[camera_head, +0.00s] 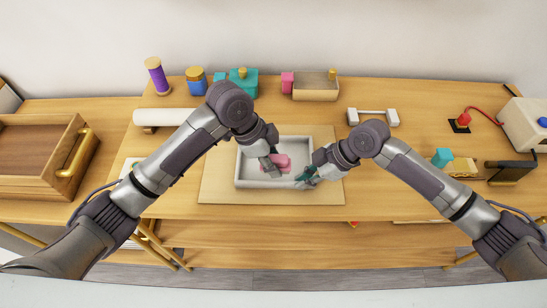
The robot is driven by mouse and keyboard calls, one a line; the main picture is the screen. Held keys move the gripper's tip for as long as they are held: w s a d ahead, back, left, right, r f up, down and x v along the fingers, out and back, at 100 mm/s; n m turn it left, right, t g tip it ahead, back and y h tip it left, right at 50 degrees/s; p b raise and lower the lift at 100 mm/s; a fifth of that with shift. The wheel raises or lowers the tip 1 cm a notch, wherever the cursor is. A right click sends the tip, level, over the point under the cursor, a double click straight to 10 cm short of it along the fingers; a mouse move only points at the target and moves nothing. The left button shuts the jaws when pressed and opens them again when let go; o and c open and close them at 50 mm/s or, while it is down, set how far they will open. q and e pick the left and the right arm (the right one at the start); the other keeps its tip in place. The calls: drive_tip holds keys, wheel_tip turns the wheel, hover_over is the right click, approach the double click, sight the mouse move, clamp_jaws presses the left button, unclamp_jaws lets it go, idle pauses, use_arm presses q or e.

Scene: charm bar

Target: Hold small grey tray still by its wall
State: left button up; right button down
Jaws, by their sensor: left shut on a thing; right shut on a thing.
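The small grey tray (238,176) lies on a tan board in the middle of the table. My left gripper (271,166) reaches down inside the tray, shut on a pink piece (283,161). My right gripper (308,174) is at the tray's right wall and is shut on it. Dark teal shows around its fingertips; I cannot tell whether that is a separate piece. The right gripper hides part of that wall, and my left forearm hides part of the board.
Behind stand a purple spool (157,76), a blue jar (196,82), a teal box (245,80) and a wooden box with a pink end (316,88). A wooden drawer (40,150) is at left. A white-ended bar (373,116) and teal block (442,157) are at right.

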drive_tip(key=c, duration=1.2)
unclamp_jaws()
drive_tip(key=v, duration=1.2)
